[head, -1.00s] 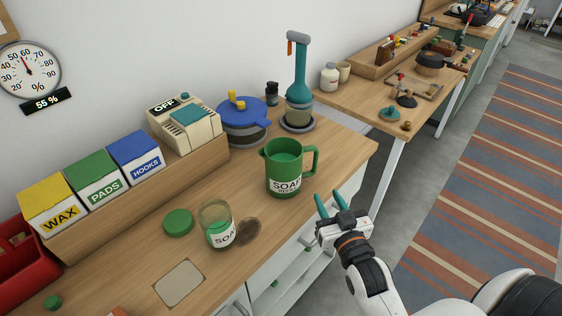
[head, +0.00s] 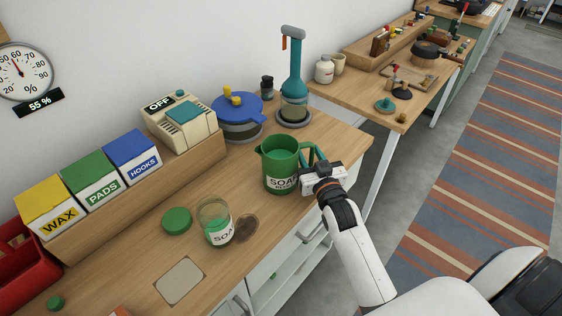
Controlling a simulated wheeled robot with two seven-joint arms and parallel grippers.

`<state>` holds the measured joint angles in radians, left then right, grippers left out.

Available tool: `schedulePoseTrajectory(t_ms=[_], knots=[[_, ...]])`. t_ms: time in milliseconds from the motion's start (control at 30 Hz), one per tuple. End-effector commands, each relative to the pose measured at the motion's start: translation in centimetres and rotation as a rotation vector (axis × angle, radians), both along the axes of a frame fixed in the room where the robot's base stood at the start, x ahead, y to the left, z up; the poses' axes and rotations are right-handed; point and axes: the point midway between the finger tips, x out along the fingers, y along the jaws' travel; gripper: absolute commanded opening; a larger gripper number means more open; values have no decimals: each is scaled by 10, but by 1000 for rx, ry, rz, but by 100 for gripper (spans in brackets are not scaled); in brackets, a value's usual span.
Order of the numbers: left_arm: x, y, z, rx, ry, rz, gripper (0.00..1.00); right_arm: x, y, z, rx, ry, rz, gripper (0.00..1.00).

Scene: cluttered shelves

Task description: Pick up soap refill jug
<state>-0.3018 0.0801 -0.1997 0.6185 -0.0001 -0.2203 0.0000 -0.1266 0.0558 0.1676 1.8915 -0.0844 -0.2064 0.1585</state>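The soap refill jug (head: 279,168) is a green pitcher with a white SOAP label, partly covered. It stands upright on the wooden counter near its right end, open at the top with green contents. My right gripper (head: 313,158) is at the jug's right side, where its handle is. Its teal fingers overlap the handle in the picture and its body hides the lower handle and part of the label. I cannot tell whether the fingers are closed on the handle. My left gripper is not in view.
A glass soap jar (head: 215,222) stands left of the jug, with a green lid (head: 176,221) and a brown patch (head: 247,228) beside it. A blue-lidded pot (head: 240,117) and a teal bottle-like device (head: 294,85) stand behind.

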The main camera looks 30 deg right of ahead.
Motion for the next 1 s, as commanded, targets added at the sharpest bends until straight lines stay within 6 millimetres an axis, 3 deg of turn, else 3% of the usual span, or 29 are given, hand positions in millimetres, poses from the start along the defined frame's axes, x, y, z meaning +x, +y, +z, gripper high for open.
schedulePoseTrajectory(t_ms=[333,533,1000], knots=[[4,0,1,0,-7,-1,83,9,-2,-1,-1,1,1,34],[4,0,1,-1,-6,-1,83,9,-2,-1,0,1,0,1],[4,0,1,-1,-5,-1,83,9,-2,-1,0,1,0,0]])
